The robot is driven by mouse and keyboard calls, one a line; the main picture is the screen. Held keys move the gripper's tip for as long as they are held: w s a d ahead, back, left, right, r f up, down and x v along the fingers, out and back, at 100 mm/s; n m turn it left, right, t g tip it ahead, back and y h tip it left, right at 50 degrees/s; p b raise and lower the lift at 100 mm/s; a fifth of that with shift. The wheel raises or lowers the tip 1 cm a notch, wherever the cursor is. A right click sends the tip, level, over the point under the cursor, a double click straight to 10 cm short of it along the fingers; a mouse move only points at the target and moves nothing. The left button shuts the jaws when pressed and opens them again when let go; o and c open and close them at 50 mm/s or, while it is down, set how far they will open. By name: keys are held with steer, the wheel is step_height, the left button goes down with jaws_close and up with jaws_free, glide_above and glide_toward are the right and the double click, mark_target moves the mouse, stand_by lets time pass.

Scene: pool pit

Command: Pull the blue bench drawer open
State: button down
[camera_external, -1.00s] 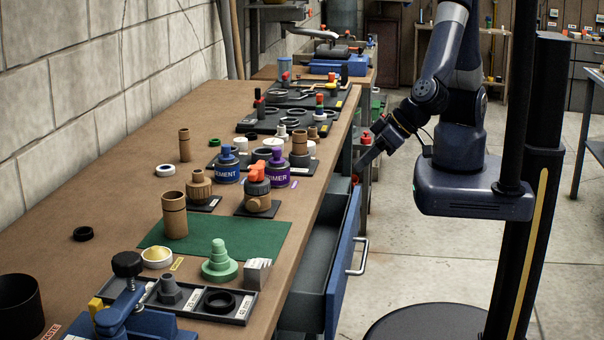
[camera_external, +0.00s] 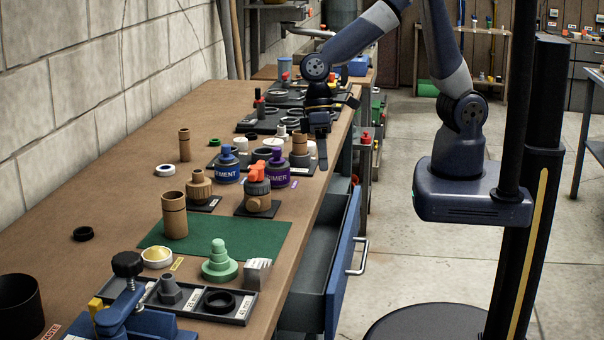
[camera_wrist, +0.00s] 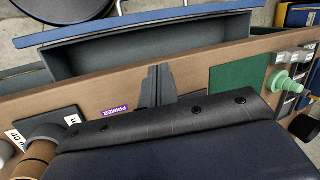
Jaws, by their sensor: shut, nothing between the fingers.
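The blue bench drawer (camera_external: 343,266) stands out from the bench's right side, pulled open, with its grey inside showing. Its silver handle (camera_external: 360,257) is on the blue front. The wrist view shows the open drawer (camera_wrist: 150,52) along the top, with its blue front beyond the bench edge. My gripper (camera_external: 322,163) is over the bench top, near the purple primer can and behind the drawer in the outside view. Its fingers (camera_wrist: 157,82) are together and empty, pointing at the bench edge in the wrist view. They are apart from the drawer and handle.
The bench top (camera_external: 110,205) holds a blue cement can (camera_external: 228,167), the purple primer can (camera_external: 277,168), several pipe fittings, a green mat (camera_external: 250,238) and a grey fitting tray (camera_external: 238,314). Open floor (camera_external: 420,270) lies right of the drawer.

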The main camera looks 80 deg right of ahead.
steer(key=d+r+m+g+h, duration=0.1)
steer(key=d+m+g+h, duration=0.2)
steer(key=d, duration=1)
steer(key=s+f+n, duration=0.1)
steer(key=s+f, duration=0.2)
steer(key=f, duration=1.1)
steer(key=shift+s+a+h+p, duration=0.2)
steer(key=shift+a+h+p, duration=0.1)
steer(key=shift+f, duration=0.1)
steer(key=s+b, duration=0.2)
steer(key=s, duration=1)
